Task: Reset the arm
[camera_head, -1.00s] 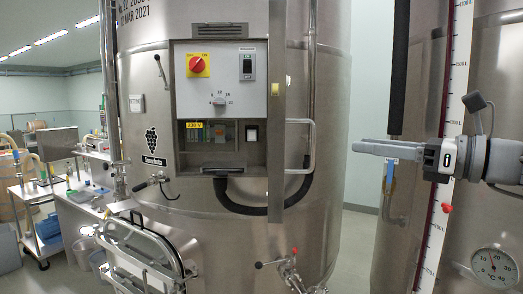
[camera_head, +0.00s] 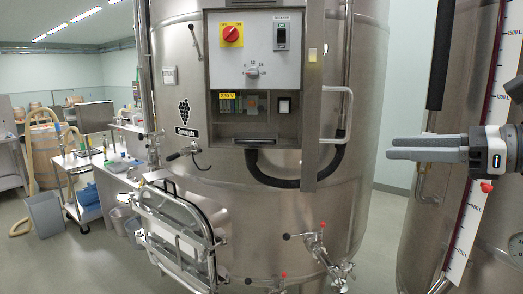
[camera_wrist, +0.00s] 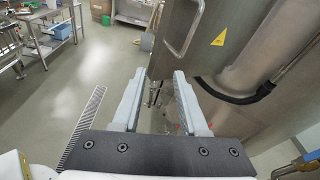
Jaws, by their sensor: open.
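My gripper (camera_head: 392,148) is at the right of the head view, with its two grey fingers pointing left. It is in front of the gap between two steel vats, and nothing shows between the fingers. In the wrist view my gripper (camera_wrist: 152,74) shows its two light grey fingers spread apart and empty. Beyond them are the floor and a steel vat's side.
A large steel vat (camera_head: 362,110) with a control panel (camera_head: 257,50) fills the middle. A second vat (camera_head: 420,235) stands at the right, with a level scale (camera_head: 466,230). A hinged hatch frame (camera_head: 180,235) juts out low. Floor (camera_head: 50,275) is clear at lower left.

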